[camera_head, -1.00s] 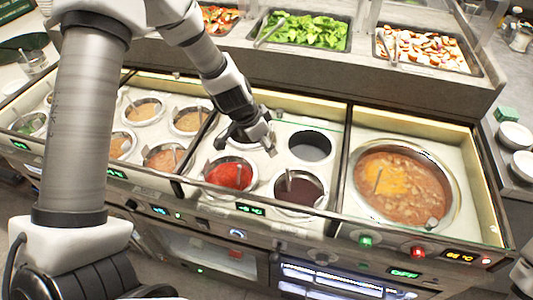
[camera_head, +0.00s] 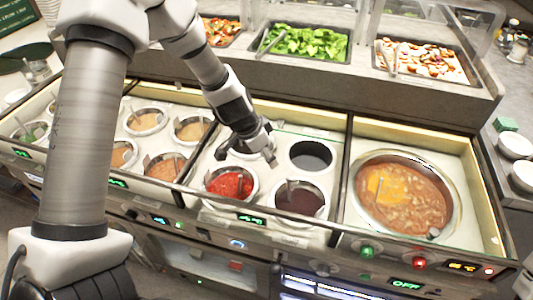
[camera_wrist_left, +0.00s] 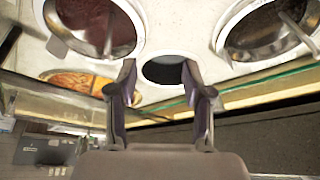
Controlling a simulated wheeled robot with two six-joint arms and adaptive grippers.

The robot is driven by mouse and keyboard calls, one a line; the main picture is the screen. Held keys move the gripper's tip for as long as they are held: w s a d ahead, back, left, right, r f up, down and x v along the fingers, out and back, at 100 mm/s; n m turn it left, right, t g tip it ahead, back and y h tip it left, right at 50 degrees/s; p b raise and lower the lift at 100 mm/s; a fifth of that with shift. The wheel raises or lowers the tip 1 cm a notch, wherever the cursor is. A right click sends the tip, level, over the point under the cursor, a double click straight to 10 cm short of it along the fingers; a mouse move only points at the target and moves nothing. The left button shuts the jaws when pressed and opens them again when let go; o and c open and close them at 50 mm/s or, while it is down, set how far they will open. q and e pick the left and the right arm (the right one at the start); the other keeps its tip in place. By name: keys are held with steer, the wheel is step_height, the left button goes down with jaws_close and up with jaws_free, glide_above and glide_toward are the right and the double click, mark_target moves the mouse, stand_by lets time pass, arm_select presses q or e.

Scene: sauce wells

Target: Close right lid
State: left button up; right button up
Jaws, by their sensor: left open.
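My left gripper (camera_head: 248,152) is open and empty above the middle section of the counter, over the back wells, left of a dark well (camera_head: 311,156). In the left wrist view its two fingers (camera_wrist_left: 159,78) are spread, with a dark well (camera_wrist_left: 165,70) seen between them. I cannot make out the right lid for certain. A thin greenish clear edge (camera_head: 318,134) runs along the back of the middle section and also shows in the left wrist view (camera_wrist_left: 265,86); I cannot tell whether it belongs to a lid. My right gripper is out of view.
A red sauce well (camera_head: 230,183) and a brown sauce well (camera_head: 300,198) sit at the front of the middle section. A large soup pot (camera_head: 402,195) fills the right section. Several wells with spoons are at left. Food trays (camera_head: 306,42) stand on the raised shelf behind.

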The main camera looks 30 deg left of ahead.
arm_select(q)
steer(key=shift+r, duration=0.1)
steer(key=v, duration=0.7)
